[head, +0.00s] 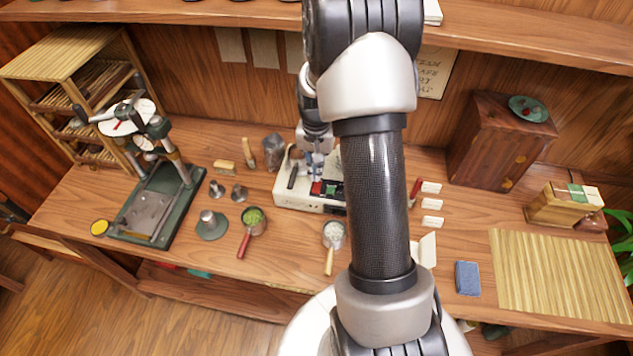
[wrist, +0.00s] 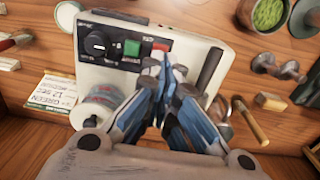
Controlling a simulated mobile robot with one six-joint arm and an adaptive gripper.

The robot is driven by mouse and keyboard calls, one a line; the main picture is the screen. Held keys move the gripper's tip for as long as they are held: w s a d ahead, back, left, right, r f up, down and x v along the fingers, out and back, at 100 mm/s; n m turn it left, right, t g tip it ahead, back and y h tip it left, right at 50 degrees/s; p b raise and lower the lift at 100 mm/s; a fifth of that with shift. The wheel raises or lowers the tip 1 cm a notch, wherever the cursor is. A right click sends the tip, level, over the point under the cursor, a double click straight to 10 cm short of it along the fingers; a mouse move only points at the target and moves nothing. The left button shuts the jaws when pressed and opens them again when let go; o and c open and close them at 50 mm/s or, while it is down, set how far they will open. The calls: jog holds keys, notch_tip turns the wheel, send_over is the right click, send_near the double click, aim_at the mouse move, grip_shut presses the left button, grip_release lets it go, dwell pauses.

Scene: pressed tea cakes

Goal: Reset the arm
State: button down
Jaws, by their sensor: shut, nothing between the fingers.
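My gripper (wrist: 165,75) is shut and empty in the wrist view, its blue-tipped fingers together in front of a white device with a black control panel (wrist: 185,18). In the head view my gripper (head: 316,172) is small and partly hidden, above the same white device (head: 300,200) at the middle of the table. My arm runs down the middle of the head view and hides part of the device and the table behind it. Whether the fingertips touch the device cannot be told.
A green press (head: 155,205) stands at the left, with a wooden rack (head: 75,70) behind it. A pan of green leaves (head: 253,217) and a pan of pale contents (head: 333,235) lie in front. A wooden cabinet (head: 490,145), bamboo mat (head: 560,275) and blue block (head: 467,278) are at right.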

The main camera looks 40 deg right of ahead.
dwell(0.4)
jog(key=s+a+r+n+t+b, duration=0.2)
jog(key=s+a+r+n+b, duration=0.3)
jog(key=a+r, duration=0.9)
jog(key=s+a+r+n+t, duration=0.1)
jog(key=s+a+r+n, duration=0.1)
jog(key=s, duration=0.5)
jog(key=s+a+r+n+t+b, duration=0.1)
jog(key=s+a+n, duration=0.1)
jog(key=s+a, duration=0.3)
jog(key=s, duration=0.3)
jog(key=shift+r+n+t, duration=0.3)
jog(key=shift+r, duration=0.05)
jog(key=shift+a, duration=0.1)
